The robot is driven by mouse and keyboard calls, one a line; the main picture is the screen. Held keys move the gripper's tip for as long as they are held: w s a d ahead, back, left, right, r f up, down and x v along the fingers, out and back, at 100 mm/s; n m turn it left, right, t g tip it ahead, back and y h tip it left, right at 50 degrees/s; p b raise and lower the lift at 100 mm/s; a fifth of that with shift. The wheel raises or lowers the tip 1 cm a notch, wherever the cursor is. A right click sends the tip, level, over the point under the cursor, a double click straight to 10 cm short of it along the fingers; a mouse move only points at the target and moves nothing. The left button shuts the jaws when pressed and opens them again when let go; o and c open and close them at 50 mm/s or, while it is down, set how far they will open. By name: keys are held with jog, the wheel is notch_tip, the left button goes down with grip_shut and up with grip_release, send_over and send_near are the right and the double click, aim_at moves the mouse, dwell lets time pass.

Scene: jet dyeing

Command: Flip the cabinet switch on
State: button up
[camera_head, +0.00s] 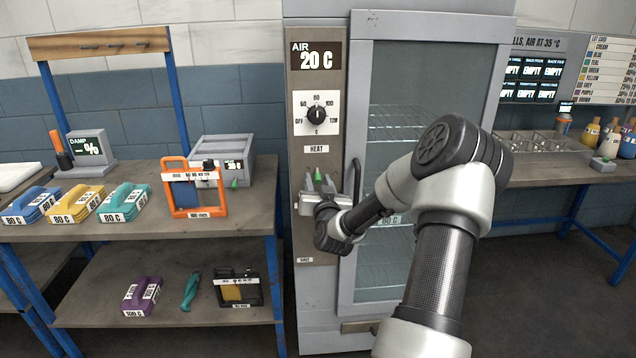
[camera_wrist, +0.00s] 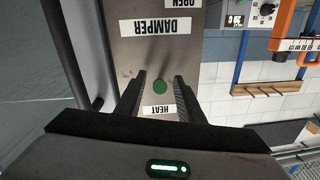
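The cabinet (camera_head: 365,25) is tall and grey, with a glass door and a brown control panel (camera_head: 304,235) on its left. The panel carries a HEAT label (camera_head: 317,149), which also shows upside down in the wrist view (camera_wrist: 158,110). A small round green switch or button (camera_wrist: 160,87) lies near that label. My gripper (camera_head: 318,182) is at the panel below the HEAT label. Its two fingers stand apart in the wrist view (camera_wrist: 160,80), with the green part showing between them. I cannot tell whether they touch it. Nothing is held.
A temperature dial (camera_head: 317,115) and a "20 C" display (camera_head: 316,57) sit above. The door handle (camera_head: 356,180) is close on the right of my gripper. A workbench (camera_head: 130,225) with an orange frame (camera_head: 168,188) stands at left; another bench is at right.

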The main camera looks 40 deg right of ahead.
aim_at(317, 172)
grip_shut()
jog(key=r+g+p, duration=0.1)
jog(key=p, duration=0.2)
jog(key=shift+a+r+y, duration=0.1)
jog(key=shift+r+y, duration=0.15)
jog(key=shift+y, duration=0.05)
jog(key=r+g+y+p, duration=0.1)
jog(key=g+p, duration=0.1)
jog(key=p, duration=0.1)
jog(key=shift+r+p, duration=0.1)
jog(key=shift+p, duration=0.25)
jog(key=g+y+p, duration=0.1)
jog(key=p, duration=0.1)
jog(key=shift+r+g+p, duration=0.35)
jog(key=shift+g, duration=0.05)
jog(key=shift+r+g+y+p, duration=0.1)
jog(key=shift+g+y+p, duration=0.4)
jog(key=shift+p, duration=0.4)
jog(key=shift+g, duration=0.3)
